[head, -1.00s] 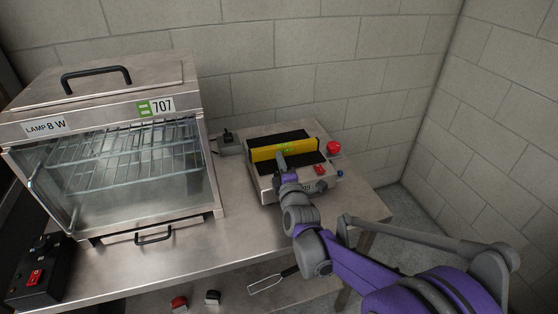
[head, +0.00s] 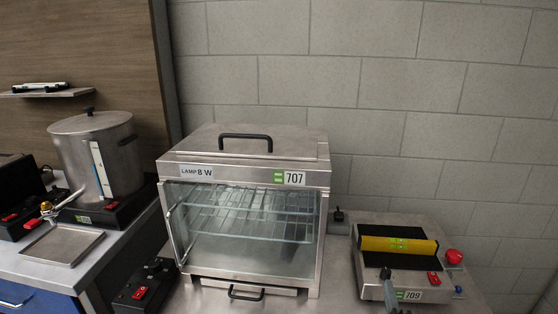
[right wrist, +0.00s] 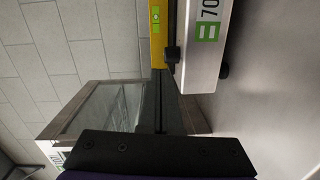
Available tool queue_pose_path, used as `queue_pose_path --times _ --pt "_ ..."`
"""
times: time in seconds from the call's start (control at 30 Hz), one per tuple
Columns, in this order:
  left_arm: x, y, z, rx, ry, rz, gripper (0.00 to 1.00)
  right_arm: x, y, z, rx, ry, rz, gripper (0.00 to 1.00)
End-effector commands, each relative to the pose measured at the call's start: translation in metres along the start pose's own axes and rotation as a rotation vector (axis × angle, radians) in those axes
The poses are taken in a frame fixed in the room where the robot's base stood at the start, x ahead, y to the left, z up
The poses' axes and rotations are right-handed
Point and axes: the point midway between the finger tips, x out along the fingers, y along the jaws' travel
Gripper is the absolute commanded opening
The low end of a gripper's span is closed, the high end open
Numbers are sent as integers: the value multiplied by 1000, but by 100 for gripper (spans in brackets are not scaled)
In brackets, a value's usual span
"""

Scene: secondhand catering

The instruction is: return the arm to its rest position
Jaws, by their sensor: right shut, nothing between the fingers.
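My right gripper (head: 387,276) shows at the bottom edge of the head view, as a grey tip in front of the steel appliance marked 709 (head: 366,286). It is shut and holds nothing. Most of my right arm lies below the picture. In the right wrist view, the appliance's front with its label (right wrist: 208,32) and its yellow bar (right wrist: 157,35) are close by at the top. I cannot tell whether the tip touches the appliance. My left gripper is in neither view.
A glass-fronted cabinet marked 707 (head: 245,172) stands left of the appliance. A red button (head: 454,257) is at the appliance's right. A black switch box (head: 143,289) is left of the cabinet. Further left are a steel urn (head: 122,165) and a tray (head: 62,246).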

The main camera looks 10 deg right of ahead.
Motion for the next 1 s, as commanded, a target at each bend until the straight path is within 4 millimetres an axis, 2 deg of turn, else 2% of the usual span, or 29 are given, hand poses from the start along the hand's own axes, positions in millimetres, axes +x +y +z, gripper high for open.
queue_pose_path --times 0.17,0.33,0.53,0.77,0.83,1.0 --pt "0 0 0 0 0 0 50 -38 -42 -40 323 65 -276 0" --pt "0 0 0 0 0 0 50 -97 -90 -62 653 -30 -590 0" --pt "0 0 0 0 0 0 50 -167 -131 -63 925 -285 -840 0" --pt "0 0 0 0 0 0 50 -245 -163 -45 1136 -679 -971 0" --pt "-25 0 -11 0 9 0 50 -245 -135 -48 1147 -679 -963 0" --pt "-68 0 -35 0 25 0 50 -243 -86 -54 1154 -663 -952 0"
